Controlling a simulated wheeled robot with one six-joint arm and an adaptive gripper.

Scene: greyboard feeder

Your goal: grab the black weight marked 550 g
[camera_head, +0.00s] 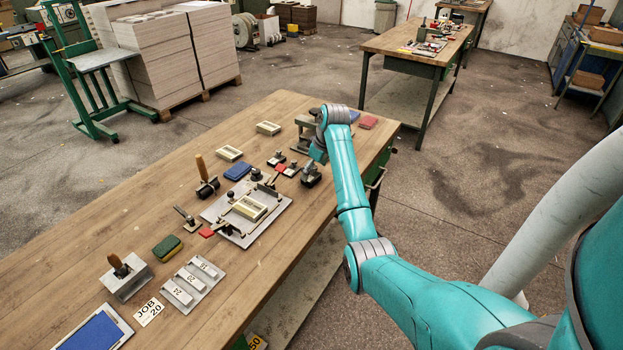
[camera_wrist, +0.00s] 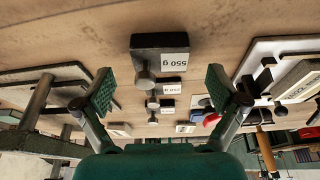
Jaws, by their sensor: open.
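The black weight (camera_wrist: 150,43), with a white 550 g label and a grey knob, sits on the wooden bench at the top middle of the wrist view. My gripper (camera_wrist: 159,91) is open and empty, with its green-padded fingers spread wide on either side of the weight's column in the picture. The weight appears beyond the fingertips, with no contact visible. Smaller labelled weights with knobs (camera_wrist: 167,103) stand in a row below it in the wrist view.
The bench (camera_head: 90,250) also holds a metal fixture plate (camera_head: 213,213), a blue pad (camera_head: 238,171), a green sponge (camera_head: 167,247) and a numbered tray (camera_head: 205,285). A red block (camera_head: 368,122) lies near the far end. Bare wood shows along the bench's left side.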

